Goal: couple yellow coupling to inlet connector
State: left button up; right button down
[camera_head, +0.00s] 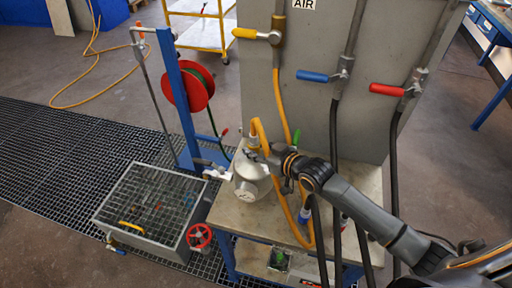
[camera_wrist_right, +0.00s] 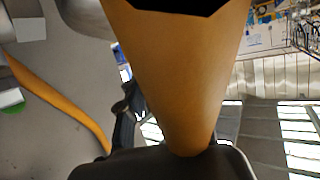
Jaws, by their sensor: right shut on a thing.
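The yellow coupling (camera_head: 253,141) is at the end of a yellow hose, just above the grey-white vessel (camera_head: 250,180) on the table. My right gripper (camera_head: 260,153) is shut on the coupling, over the vessel's top. The gripper and hose cover the inlet connector, so I cannot tell whether the coupling touches it or is apart. In the right wrist view the yellow hose (camera_wrist_right: 185,70) is large and close and runs down to the dark gripper body. My left gripper is not in view.
The panel behind carries a yellow-handled AIR valve (camera_head: 257,35), a blue-handled valve (camera_head: 325,76) and a red-handled valve (camera_head: 388,89) with dark hoses. A hose reel (camera_head: 188,90) and a mesh-topped basin (camera_head: 150,205) stand to the left. The table (camera_head: 232,215) has bare room at front left.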

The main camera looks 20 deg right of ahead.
jog(key=shift+f, duration=0.35)
jog(key=c, duration=0.8)
grip_release()
jog(key=v, duration=1.2)
jog(key=shift+s, duration=0.1)
